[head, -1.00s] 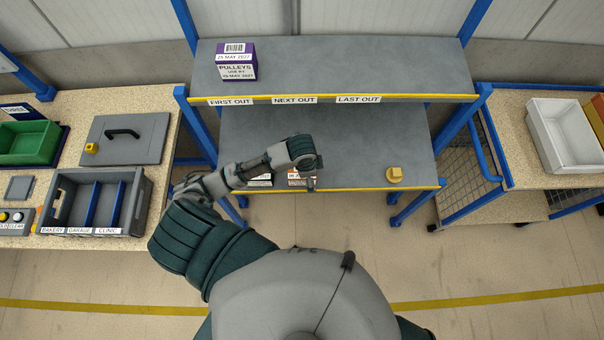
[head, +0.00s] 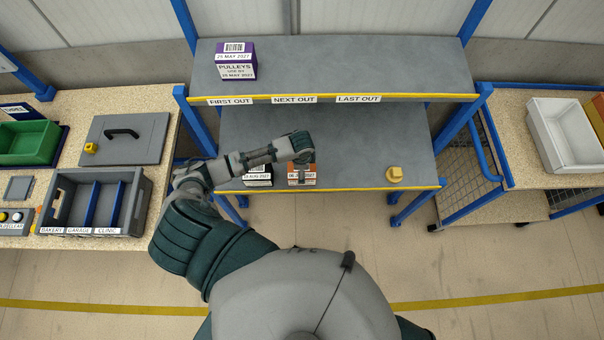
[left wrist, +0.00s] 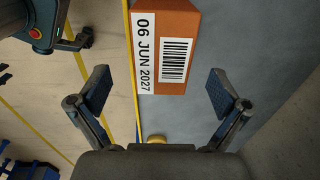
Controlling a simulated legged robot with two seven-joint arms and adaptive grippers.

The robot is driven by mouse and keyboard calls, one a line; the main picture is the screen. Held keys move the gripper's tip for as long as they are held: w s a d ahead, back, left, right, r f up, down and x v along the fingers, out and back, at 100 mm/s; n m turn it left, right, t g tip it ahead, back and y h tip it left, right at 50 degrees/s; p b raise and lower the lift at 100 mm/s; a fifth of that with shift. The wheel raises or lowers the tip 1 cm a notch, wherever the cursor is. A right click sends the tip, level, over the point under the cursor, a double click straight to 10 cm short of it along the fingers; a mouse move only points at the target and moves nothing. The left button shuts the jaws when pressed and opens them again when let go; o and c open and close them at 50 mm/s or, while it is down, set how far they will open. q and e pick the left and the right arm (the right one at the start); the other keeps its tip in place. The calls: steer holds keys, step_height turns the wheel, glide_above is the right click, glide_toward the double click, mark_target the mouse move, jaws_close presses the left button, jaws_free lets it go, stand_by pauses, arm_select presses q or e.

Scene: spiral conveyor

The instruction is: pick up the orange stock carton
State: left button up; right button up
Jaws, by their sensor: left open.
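The orange stock carton (head: 302,176) sits on the lower shelf (head: 350,150) near its front edge, partly hidden by my left arm in the head view. In the left wrist view the orange carton (left wrist: 165,47) shows a white label reading 06 JUN 2027 and a barcode. My left gripper (left wrist: 158,92) is open, with its two fingers spread apart. The carton lies ahead of the fingertips, roughly between their lines, and no contact shows. In the head view the left gripper (head: 303,163) is over the carton. My right gripper is not in view.
A black carton (head: 257,176) stands just left of the orange one. A yellow knob-like piece (head: 395,174) is to the right on the same shelf. A purple PULLEYS carton (head: 236,62) stands on the upper shelf (head: 350,65), which overhangs behind. The lower shelf's right half is mostly clear.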

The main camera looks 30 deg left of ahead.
arm_select(q)
steer(key=f, duration=0.3)
steer(key=w+f, duration=0.1)
steer(key=f, duration=0.1)
steer(key=shift+a, duration=0.15)
steer(key=c, duration=1.4)
